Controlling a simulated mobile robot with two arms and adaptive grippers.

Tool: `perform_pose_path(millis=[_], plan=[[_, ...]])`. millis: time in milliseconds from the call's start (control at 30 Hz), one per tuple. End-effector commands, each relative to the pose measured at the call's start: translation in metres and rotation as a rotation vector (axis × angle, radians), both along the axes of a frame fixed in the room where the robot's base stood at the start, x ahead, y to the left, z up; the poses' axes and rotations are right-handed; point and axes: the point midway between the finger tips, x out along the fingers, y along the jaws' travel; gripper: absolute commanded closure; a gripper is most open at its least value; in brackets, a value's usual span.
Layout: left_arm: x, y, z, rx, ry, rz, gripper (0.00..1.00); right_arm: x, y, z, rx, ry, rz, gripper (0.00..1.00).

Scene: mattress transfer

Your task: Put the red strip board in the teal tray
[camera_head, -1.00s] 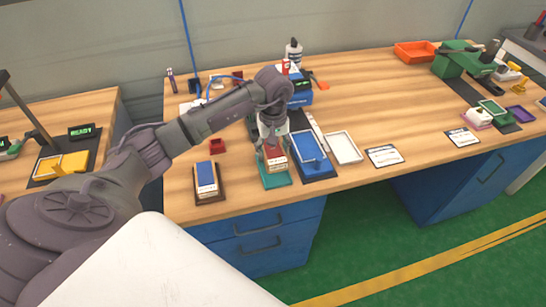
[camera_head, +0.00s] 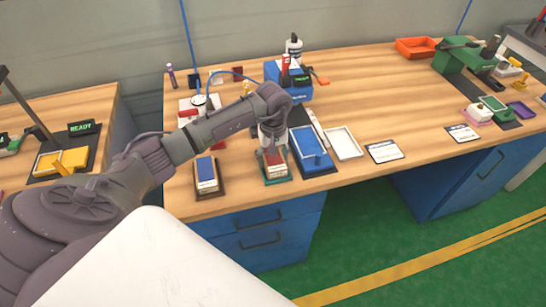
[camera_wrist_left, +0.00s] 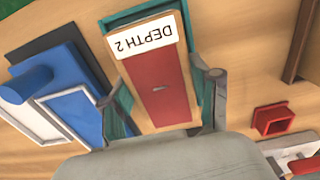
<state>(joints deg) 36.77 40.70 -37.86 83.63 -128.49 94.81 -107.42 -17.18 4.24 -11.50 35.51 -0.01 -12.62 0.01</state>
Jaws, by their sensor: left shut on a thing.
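The red strip board (camera_head: 276,163), a wooden block with a red face, is over the teal tray (camera_head: 279,181) at the bench's front edge. In the left wrist view the red strip board (camera_wrist_left: 162,82) has a white label reading "DEPTH 2". The teal tray (camera_wrist_left: 203,50) shows along both its sides there. My left gripper (camera_head: 272,148) is shut on the board, with one finger on each side. The board's underside is hidden, so I cannot tell whether it touches the tray floor. My right gripper is not in view.
A blue-topped block (camera_head: 206,175) on a dark brown base stands left of the teal tray. A blue tray (camera_head: 312,152) on a dark mat is close on the right, then a white tray (camera_head: 343,143). A small red open box (camera_wrist_left: 272,120) shows in the left wrist view. Bench space is free further right.

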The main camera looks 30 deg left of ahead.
Motion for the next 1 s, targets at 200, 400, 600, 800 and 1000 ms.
perform_pose_path(millis=[200,400,600,800,1000], plan=[[0.000,0.000,-0.002,0.000,0.000,0.000,0.30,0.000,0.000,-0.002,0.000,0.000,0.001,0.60],[0.000,0.000,-0.002,0.001,-0.001,0.000,0.13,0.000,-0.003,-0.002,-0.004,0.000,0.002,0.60],[0.000,0.000,-0.001,0.000,0.000,0.000,0.13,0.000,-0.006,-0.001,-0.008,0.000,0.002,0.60],[0.000,0.000,0.016,-0.001,-0.001,0.000,0.13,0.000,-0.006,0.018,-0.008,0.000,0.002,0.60],[0.002,0.001,0.052,0.003,-0.008,-0.002,0.13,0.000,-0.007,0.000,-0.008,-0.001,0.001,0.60]])
